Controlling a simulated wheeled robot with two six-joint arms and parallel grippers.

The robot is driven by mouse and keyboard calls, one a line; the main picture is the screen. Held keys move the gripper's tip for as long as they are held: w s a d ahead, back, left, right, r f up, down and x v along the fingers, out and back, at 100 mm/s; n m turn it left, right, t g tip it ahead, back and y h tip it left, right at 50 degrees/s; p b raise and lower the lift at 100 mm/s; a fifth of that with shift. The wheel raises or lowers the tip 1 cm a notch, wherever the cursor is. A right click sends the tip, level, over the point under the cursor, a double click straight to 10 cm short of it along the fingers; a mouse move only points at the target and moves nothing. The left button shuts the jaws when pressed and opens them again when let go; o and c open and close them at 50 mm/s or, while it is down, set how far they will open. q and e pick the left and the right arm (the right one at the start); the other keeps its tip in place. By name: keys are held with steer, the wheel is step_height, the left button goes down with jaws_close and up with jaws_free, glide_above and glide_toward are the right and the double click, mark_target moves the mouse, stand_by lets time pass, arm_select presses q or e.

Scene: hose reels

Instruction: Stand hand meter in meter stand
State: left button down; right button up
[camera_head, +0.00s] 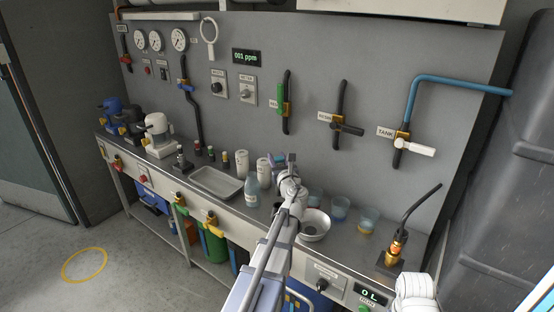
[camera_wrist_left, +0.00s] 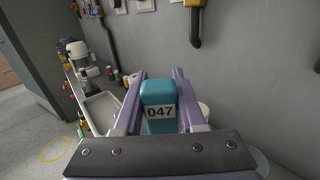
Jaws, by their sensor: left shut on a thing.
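The hand meter (camera_wrist_left: 158,98) is a teal block with a white label reading 047. It sits between the two purple fingers of my left gripper (camera_wrist_left: 160,76), which is shut on it. In the head view my left gripper (camera_head: 279,160) is above the back of the bench, in front of the grey panel; the meter itself is hard to make out there. A small dark stand-like piece (camera_head: 182,161) is on the bench beside the white pump, but I cannot tell if it is the meter stand.
A metal tray (camera_head: 216,183), a clear bottle (camera_head: 251,190), white canisters (camera_head: 242,163), a bowl (camera_head: 314,226) and several beakers (camera_head: 340,208) stand on the bench. A torch-like tool (camera_head: 396,243) stands at the right. Pipes and valves stick out from the panel (camera_head: 310,70).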

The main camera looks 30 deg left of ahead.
arm_select(q)
step_height(320, 180, down, 8)
steer(key=b, duration=0.8)
steer(key=shift+f, duration=0.25)
steer(key=shift+c, duration=2.1)
jaws_free()
steer(key=shift+s, duration=0.1)
steer(key=v, duration=0.7)
steer(key=shift+s+d, duration=0.25)
steer(key=shift+d, duration=0.05)
